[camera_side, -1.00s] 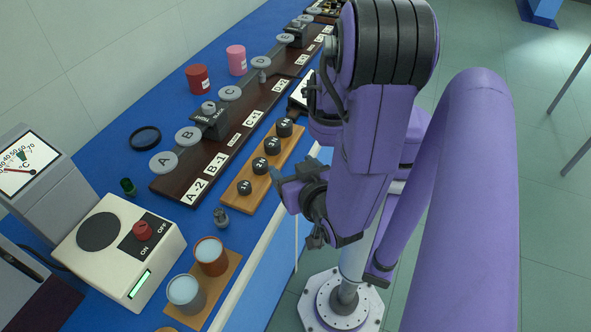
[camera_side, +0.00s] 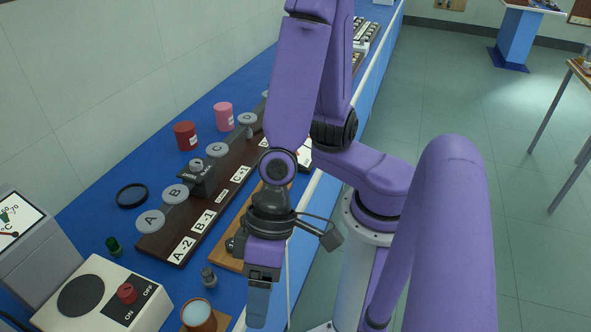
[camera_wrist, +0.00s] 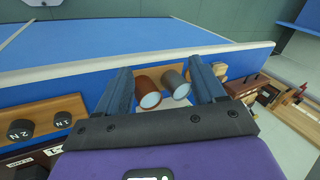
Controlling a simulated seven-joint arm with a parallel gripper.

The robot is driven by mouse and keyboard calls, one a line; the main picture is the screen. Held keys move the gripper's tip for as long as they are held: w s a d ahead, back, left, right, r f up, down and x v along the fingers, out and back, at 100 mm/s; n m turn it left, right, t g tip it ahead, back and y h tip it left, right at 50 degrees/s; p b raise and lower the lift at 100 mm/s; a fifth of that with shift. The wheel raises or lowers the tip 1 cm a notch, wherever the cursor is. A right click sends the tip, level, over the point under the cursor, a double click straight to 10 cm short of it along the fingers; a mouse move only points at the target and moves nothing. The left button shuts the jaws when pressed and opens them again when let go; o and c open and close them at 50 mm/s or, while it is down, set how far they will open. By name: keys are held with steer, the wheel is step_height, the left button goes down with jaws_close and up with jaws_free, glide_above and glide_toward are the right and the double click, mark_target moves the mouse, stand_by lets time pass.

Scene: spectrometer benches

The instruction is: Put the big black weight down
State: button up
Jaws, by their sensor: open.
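Two black cylindrical weights marked 2N (camera_wrist: 20,130) and 1N (camera_wrist: 63,119) sit on a wooden rack (camera_wrist: 42,138) at the left of the wrist view. In the side view, my arm hides most of this rack (camera_side: 226,260) and its weights. My gripper (camera_side: 258,318) points down by the front edge of the blue bench, right of the rack's near end. In the wrist view its two fingers (camera_wrist: 163,92) stand wide apart, with nothing held between them.
A brown cup (camera_wrist: 148,92) and a grey cup (camera_wrist: 175,84) show beyond the fingers. A small grey metal piece (camera_side: 208,277) stands left of my gripper. A dark lettered board (camera_side: 186,236) and a switch box (camera_side: 110,295) lie further left. Open floor lies to the right.

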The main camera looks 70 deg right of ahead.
steer(key=s+d+r+n+g, duration=0.1)
steer(key=d+r+n, duration=0.3)
steer(key=d+n, duration=0.1)
steer(key=shift+d+g+h, duration=0.4)
steer(key=shift+d, duration=0.45)
steer(key=shift+o, duration=0.5)
steer(key=w+d+r+n+t+h, duration=0.1)
steer(key=d+n+h, duration=0.1)
steer(key=d, duration=0.5)
steer(key=w+d+r+n+t+h, duration=0.1)
steer(key=w+d+r+n+h, duration=0.1)
steer(key=d, duration=0.5)
steer(key=shift+w, duration=0.15)
